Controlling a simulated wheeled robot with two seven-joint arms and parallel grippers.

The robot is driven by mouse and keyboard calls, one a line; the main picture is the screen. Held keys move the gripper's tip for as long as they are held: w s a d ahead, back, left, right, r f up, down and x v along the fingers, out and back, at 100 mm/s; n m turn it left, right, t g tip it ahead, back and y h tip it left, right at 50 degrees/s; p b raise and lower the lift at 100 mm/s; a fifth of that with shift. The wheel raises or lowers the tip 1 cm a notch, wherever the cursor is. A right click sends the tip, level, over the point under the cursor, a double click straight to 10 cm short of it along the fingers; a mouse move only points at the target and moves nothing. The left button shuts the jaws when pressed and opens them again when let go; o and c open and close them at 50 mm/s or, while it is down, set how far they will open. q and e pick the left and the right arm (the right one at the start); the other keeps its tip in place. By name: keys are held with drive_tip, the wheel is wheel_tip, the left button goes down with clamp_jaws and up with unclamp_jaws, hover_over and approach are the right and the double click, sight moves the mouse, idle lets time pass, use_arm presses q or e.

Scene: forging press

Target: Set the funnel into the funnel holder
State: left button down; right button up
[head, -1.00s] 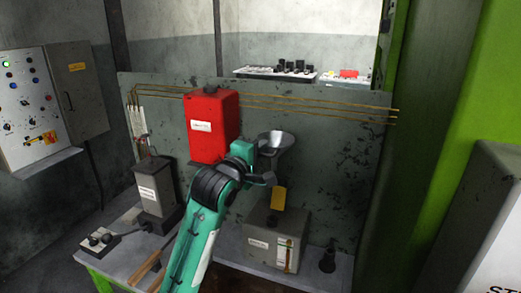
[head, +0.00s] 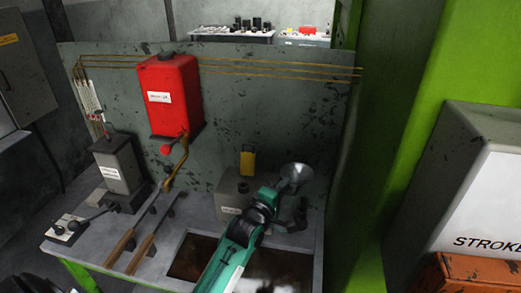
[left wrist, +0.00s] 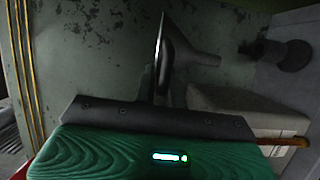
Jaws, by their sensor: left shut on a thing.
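My left gripper (head: 283,189) is shut on the grey metal funnel (head: 297,174) and holds it in the air, wide mouth up, to the right of the grey box. In the left wrist view the funnel (left wrist: 194,58) shows from the side between my fingers (left wrist: 150,88), its spout pointing right in the picture. A dark round stub with a wide base (left wrist: 289,57) lies beyond the spout, apart from it. It may be the funnel holder, but I cannot be sure. In the head view my gripper and arm partly cover it. My right gripper is not in view.
The grey box (head: 230,198) with a yellow part (head: 247,160) on top stands close left of my gripper. A red tank (head: 170,95) hangs on the back panel (head: 300,120). Levers with wooden handles (head: 120,247) and a dark grey unit (head: 118,165) are farther left.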

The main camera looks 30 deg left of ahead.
use_arm(q)
wheel_tip(320, 180, down, 6)
drive_tip(key=w+d+b, duration=0.2)
drive_tip(key=b, duration=0.1)
drive_tip(key=shift+d+f+h, duration=0.2)
drive_tip(key=shift+f+h, duration=0.05)
drive_tip(key=shift+h, duration=0.05)
idle(0.4)
drive_tip(key=shift+w, duration=0.1)
drive_tip(key=shift+d, duration=0.1)
idle(0.8)
drive_tip(key=shift+p, duration=0.35)
idle(0.4)
drive_tip(key=shift+f+b, duration=0.35)
drive_tip(key=shift+f, duration=0.25)
idle(0.4)
drive_tip(key=shift+f+b, duration=0.9)
drive_tip(key=shift+f, duration=0.8)
